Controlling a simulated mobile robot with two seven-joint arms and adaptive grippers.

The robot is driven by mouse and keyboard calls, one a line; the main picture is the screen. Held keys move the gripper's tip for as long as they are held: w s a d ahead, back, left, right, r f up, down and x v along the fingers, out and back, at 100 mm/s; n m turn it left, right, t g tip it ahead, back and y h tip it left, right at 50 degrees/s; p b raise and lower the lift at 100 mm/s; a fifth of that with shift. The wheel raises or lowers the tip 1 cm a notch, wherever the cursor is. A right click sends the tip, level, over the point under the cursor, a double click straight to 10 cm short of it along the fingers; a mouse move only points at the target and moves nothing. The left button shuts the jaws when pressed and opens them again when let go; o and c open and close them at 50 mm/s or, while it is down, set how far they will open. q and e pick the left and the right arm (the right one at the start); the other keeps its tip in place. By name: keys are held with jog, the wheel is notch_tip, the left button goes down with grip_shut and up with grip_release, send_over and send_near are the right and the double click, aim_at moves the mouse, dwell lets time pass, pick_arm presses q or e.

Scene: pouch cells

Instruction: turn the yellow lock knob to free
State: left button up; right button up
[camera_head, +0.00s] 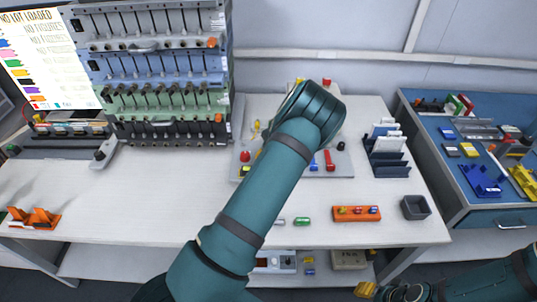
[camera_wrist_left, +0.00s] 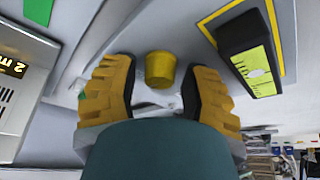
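The yellow knob (camera_wrist_left: 159,69), a short round cap, shows in the left wrist view on a pale panel. My left gripper (camera_wrist_left: 160,82) has its two yellow ridged fingers open, one on each side of the knob. Gaps show between the fingers and the knob, so it is not gripped. In the head view my left arm covers the middle of the grey fixture board (camera_head: 335,158), hiding the left gripper and most of the knob's surroundings. My right gripper (camera_head: 378,291) is partly in view at the bottom edge, low and away from the board; its opening is unclear.
A black block with a yellow-green label (camera_wrist_left: 252,66) stands close right of the knob in the wrist view. A dark rack (camera_head: 387,160), an orange holder (camera_head: 357,213) and a grey bin (camera_head: 415,207) stand right of my left arm. The table's left front (camera_head: 110,210) is mostly clear.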

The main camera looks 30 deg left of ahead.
pick_arm(q)
jog(key=shift+o, duration=0.2)
jog(key=shift+r, duration=0.1)
jog(key=shift+d+r, duration=0.1)
jog(key=shift+r, duration=0.1)
jog(key=v, duration=1.1)
jog(key=shift+r, duration=0.15)
jog(key=shift+r, duration=0.1)
